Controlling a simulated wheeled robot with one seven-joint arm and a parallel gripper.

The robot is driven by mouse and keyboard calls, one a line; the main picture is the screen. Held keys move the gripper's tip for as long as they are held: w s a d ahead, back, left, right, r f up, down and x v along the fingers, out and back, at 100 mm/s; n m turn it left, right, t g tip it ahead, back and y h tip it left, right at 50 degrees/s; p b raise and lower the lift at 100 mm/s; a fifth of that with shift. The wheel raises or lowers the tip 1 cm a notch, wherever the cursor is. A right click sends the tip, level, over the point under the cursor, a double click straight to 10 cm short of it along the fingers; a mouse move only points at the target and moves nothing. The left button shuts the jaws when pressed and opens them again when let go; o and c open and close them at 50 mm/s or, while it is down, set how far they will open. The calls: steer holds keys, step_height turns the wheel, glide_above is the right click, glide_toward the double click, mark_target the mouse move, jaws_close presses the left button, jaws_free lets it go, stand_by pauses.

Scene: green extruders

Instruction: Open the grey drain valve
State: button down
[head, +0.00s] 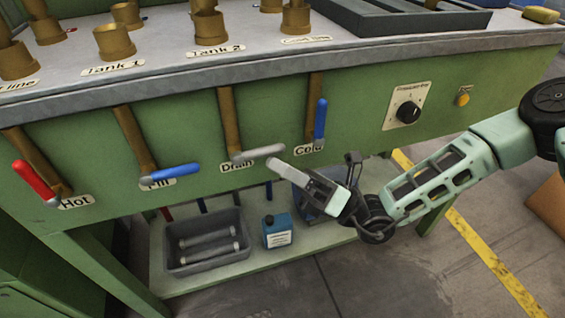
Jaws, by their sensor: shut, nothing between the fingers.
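The grey drain valve handle (260,153) is on the green front panel, at the foot of a brass pipe, above the "Drain" label (236,166). The handle points to the right, nearly level, across the pipe. My gripper (277,168) is just below and right of the handle's free end, with its fingertips pointing up and left. The fingers look closed together with nothing between them. I cannot tell from this one view whether the fingertips touch the handle.
A red "Hot" handle (34,183), a blue "Fill" handle (175,171) and a blue "Cold" handle (321,119) flank it. A black knob (408,112) is to the right. Below, a shelf holds a grey bin (207,262) and a blue bottle (277,231).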

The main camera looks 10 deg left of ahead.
steer(key=shift+r+p, duration=0.35)
steer(key=shift+p, duration=0.1)
steer(key=r+h+p, duration=0.1)
steer(key=p, duration=0.2)
steer(key=r+n+h+p, duration=0.1)
steer(key=p, duration=0.3)
steer(key=shift+w+d+r+n+g, duration=0.1)
steer(key=shift+w+d+n+g, duration=0.1)
steer(key=shift+n+g, duration=0.1)
steer(key=shift+r+p, duration=0.3)
steer(key=shift+p, duration=0.95)
steer(key=shift+f, duration=0.1)
steer(key=s+r+v, duration=0.1)
steer(key=v, duration=1.2)
steer(key=shift+d+b, duration=0.3)
steer(key=shift+b, duration=0.1)
